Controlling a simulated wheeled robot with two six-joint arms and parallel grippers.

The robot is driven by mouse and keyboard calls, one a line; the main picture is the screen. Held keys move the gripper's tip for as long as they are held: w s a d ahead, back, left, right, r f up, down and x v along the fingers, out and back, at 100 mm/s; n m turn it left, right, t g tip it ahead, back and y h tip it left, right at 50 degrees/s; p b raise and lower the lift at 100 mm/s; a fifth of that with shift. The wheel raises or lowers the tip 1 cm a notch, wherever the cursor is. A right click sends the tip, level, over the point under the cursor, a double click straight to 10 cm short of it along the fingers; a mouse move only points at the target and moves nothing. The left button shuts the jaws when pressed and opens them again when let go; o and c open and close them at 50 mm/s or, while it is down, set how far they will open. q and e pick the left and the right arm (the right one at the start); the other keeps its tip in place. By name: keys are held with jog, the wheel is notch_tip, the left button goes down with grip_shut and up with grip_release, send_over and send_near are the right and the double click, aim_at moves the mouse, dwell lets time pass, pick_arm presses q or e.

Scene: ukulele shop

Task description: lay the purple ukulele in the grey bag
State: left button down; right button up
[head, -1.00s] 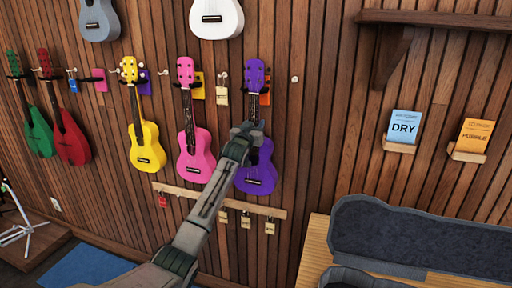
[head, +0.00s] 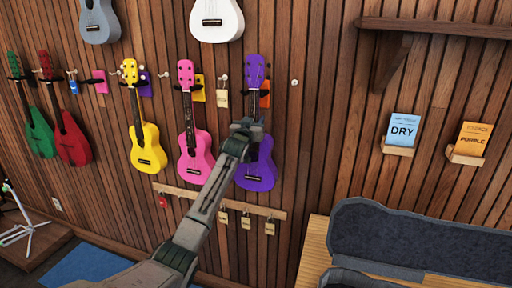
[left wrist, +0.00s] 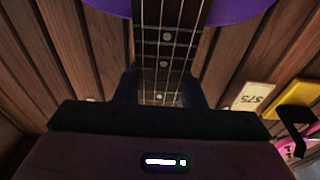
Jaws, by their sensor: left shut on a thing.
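The purple ukulele (head: 256,168) is upright against the slatted wall, at the right end of the row of ukuleles. My left gripper (head: 247,128) is shut on its neck, just above the body. In the left wrist view the fretted neck (left wrist: 163,60) runs between the fingers (left wrist: 160,92), with the purple body at the top edge. I cannot tell whether the head is clear of its wall hook. The grey bag (head: 400,238) lies open at the lower right, its lid raised and its near part cut off. My right gripper is not in view.
A pink ukulele (head: 194,160) hangs close on the left, with a yellow one (head: 147,150) beyond it. A wooden rail (head: 220,201) with tags is below. The bag rests on a wooden table (head: 313,262). Cards (head: 402,130) stand on small wall ledges above it.

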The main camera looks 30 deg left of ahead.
pick_arm(q)
jog(key=shift+s+r, duration=0.1)
dwell(0.3)
jog(key=shift+r+v, duration=0.2)
jog(key=shift+v, duration=1)
jog(key=shift+r+v, duration=0.15)
jog(key=shift+v, duration=1.05)
jog(key=shift+s, duration=0.1)
jog(key=shift+r+b+v, duration=0.15)
jog(key=shift+r+v, duration=0.05)
jog(key=shift+v, duration=1.3)
jog(key=shift+r+b+v, duration=0.15)
jog(key=shift+r+v, duration=0.1)
jog(key=shift+v, duration=1.2)
jog(key=shift+d, duration=0.1)
